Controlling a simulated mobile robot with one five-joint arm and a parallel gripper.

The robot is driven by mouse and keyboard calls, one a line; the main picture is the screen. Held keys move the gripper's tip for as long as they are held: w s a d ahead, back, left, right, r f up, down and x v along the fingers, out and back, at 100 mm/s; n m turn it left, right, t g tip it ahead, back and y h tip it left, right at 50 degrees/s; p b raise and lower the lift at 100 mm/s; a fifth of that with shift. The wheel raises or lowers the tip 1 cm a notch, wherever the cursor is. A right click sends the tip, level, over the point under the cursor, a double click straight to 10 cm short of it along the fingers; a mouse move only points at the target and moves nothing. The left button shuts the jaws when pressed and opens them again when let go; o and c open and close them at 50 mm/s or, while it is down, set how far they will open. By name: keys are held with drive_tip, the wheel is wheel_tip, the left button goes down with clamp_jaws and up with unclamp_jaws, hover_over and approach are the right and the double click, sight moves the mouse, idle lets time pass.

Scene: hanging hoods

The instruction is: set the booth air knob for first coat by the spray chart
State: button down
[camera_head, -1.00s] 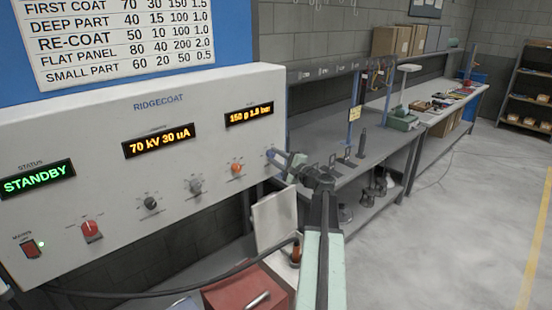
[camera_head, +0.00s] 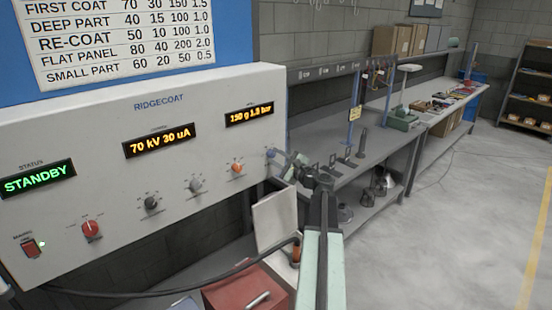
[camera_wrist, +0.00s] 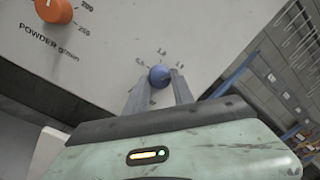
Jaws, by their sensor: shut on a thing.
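The blue air knob (camera_wrist: 160,76) sits between the two fingers of my gripper (camera_wrist: 159,88) in the wrist view, with scale marks around it. My gripper is shut on the knob. In the head view the knob (camera_head: 271,153) shows at the right edge of the white RIDGECOAT panel (camera_head: 160,103), with my gripper (camera_head: 279,157) at it. The spray chart (camera_head: 122,42) above reads FIRST COAT 70, 30, 150, 1.5. The right display (camera_head: 249,115) reads 150 g and about 1.9 bar; its last digit is blurred. The middle display (camera_head: 160,141) reads 70 kV 30 uA.
An orange powder knob (camera_head: 237,168), a grey knob (camera_head: 195,185), a dark knob (camera_head: 152,202) and a red knob (camera_head: 91,229) line the panel. The status display (camera_head: 37,178) reads STANDBY. A grey bench (camera_head: 325,130) stands right of the panel. A red box (camera_head: 245,291) is below.

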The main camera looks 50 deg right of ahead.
drive_tip(key=c, duration=1.1)
unclamp_jaws()
drive_tip(key=s, duration=0.7)
drive_tip(key=shift+s+a+f, duration=0.2)
drive_tip(key=shift+s+a, duration=0.15)
drive_tip(key=shift+s, duration=0.05)
